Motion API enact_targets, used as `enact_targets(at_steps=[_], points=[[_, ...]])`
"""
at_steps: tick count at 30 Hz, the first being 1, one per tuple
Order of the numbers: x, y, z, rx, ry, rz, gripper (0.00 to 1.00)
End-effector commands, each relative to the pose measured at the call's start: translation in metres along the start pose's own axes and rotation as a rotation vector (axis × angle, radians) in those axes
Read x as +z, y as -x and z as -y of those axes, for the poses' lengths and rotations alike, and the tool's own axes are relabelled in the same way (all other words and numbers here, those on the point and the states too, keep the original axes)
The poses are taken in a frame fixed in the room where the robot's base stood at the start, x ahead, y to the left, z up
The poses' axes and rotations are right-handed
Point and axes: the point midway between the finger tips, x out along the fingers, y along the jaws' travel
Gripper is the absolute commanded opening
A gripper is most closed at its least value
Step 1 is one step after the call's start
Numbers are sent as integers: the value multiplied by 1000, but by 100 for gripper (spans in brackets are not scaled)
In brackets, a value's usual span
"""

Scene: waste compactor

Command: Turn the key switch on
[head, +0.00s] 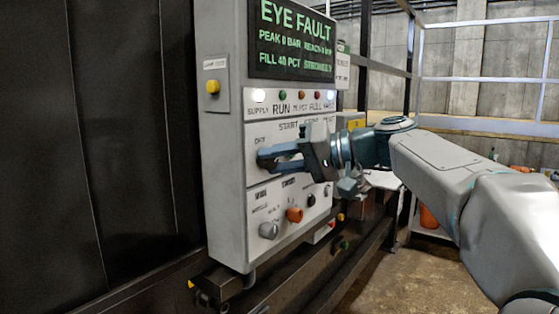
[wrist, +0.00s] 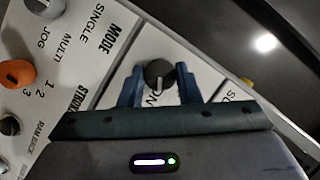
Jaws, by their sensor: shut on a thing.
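The key switch (wrist: 158,72) is a dark round knob with a pale line on its face, in the wrist view. An "ON" label is beside it, partly covered by my gripper. The pale line lies on the side toward that label. My gripper (wrist: 160,85) has one blue finger on each side of the knob and is shut on it. In the head view my gripper (head: 268,158) is at the left of the control panel (head: 225,150), below an "OFF" label.
Below the gripper are a grey knob (head: 268,230), an orange knob (head: 294,215) and a black knob (head: 311,200). A lit display (head: 292,40) and indicator lamps are above. A yellow button (head: 212,87) is on the panel's side. Open floor lies at right.

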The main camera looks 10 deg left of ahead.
Motion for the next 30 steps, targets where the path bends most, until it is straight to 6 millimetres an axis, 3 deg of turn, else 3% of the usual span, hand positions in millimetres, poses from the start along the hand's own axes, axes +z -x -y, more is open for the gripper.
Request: enact_targets(at_steps=[8,9,11,22,26,30], points=[[0,0,1,-3,0,0,8],[0,0,1,-3,0,0,39],[0,0,1,-2,1,0,52],[0,6,0,0,1,-1,52],[0,25,0,1,2,-3,52],[0,57,-1,3,2,-5,52]])
